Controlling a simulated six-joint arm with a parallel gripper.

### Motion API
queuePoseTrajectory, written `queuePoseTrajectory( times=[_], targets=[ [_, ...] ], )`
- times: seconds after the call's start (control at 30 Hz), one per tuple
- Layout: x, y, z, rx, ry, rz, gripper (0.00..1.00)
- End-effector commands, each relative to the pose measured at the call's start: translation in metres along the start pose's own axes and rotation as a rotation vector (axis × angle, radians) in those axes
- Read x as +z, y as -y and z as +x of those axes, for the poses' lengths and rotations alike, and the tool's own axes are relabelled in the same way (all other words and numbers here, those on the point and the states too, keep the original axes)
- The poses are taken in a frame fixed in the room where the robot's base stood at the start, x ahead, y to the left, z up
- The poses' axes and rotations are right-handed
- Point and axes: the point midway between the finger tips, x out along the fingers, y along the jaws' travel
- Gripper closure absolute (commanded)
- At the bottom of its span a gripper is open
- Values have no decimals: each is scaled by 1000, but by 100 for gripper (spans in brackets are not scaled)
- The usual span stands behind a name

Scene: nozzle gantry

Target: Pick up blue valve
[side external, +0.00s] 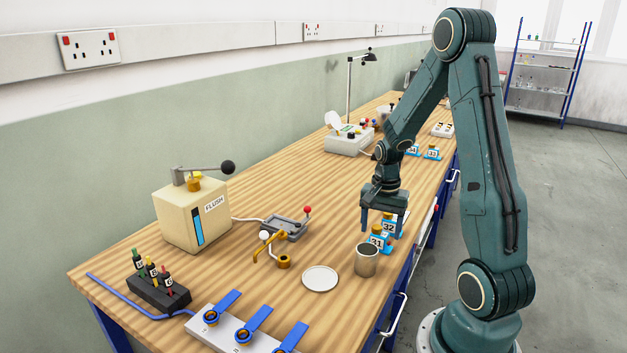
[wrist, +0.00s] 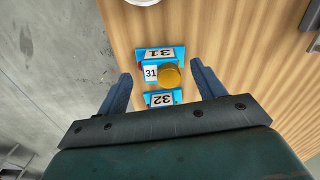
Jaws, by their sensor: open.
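A small blue valve marked 31 with a round brass knob (wrist: 169,77) sits by a blue number stand 31 (wrist: 159,54) in the wrist view. In the side view the blue valve 31 (side external: 377,243) is near the table's right edge. A blue stand marked 32 (wrist: 164,99) is close beside it. My gripper (wrist: 161,70) is open and empty, its two dark blue fingers on either side of the blue valve. In the side view my gripper (side external: 383,230) hangs over the 31 and 32 stands; contact cannot be told.
A metal cup (side external: 366,262) stands just in front of the valve, with a white dish (side external: 320,279) to its left. Blue stands 33 (side external: 432,153) and 34 (side external: 412,151) are farther back. A manifold with blue levers (side external: 245,333) and a FLUSH box (side external: 190,215) occupy the front left.

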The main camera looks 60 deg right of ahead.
Motion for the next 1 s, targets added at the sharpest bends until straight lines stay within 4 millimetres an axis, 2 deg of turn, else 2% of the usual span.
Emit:
queuePoseTrajectory(
  times=[0.1, 0.3, 0.87, 1.0],
  targets=[
    [0, 0, 14, 2, 2, 0, 32],
    [0, 0, 29, 1, 1, -1, 32],
    [0, 0, 31, 0, -1, -1, 32],
    [0, 0, 31, 0, -1, -1, 55]
  ],
)
